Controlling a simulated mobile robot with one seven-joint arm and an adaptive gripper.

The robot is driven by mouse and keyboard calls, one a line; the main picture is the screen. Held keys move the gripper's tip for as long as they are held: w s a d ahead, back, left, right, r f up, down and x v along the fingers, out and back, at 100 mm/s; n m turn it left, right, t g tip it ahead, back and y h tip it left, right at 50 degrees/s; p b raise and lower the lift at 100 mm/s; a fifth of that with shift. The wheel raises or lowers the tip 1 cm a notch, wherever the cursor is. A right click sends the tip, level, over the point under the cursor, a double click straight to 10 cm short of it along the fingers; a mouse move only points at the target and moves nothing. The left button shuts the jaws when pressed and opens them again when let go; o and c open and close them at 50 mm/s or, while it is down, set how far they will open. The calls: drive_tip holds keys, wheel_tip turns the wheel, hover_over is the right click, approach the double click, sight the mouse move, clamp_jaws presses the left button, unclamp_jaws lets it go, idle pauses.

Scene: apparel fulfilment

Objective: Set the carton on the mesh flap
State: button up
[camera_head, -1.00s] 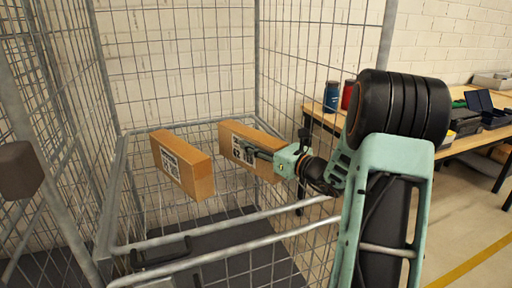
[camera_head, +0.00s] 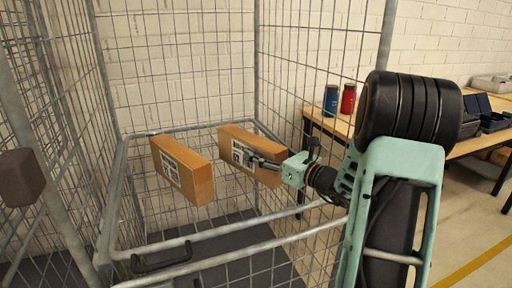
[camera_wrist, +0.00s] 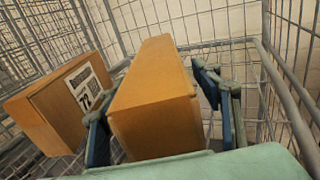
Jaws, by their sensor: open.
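Two brown cartons stand in the wire cage, over a horizontal mesh flap (camera_head: 119,190) framed by grey tubes. The right carton (camera_head: 232,139) has a white printed label on its side and shows in the middle of the wrist view (camera_wrist: 155,95). The left carton (camera_head: 190,171), also labelled, stands apart from it and shows at the left of the wrist view (camera_wrist: 45,115). My gripper (camera_head: 250,158) is open at the right carton's near end; in the wrist view (camera_wrist: 157,115) one finger is on each side of it. Contact under the cartons is hard to see.
Mesh walls surround the cartons at the back and sides. A front tube with a black handle (camera_head: 162,258) crosses below them. Outside the cage, a wooden bench (camera_head: 335,124) holds a blue can (camera_head: 331,100), a red can (camera_head: 347,98) and dark bins (camera_head: 488,115).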

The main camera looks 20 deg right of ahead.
sight(281, 160)
drive_tip(key=p+v, duration=0.1)
drive_tip(key=v, duration=0.8)
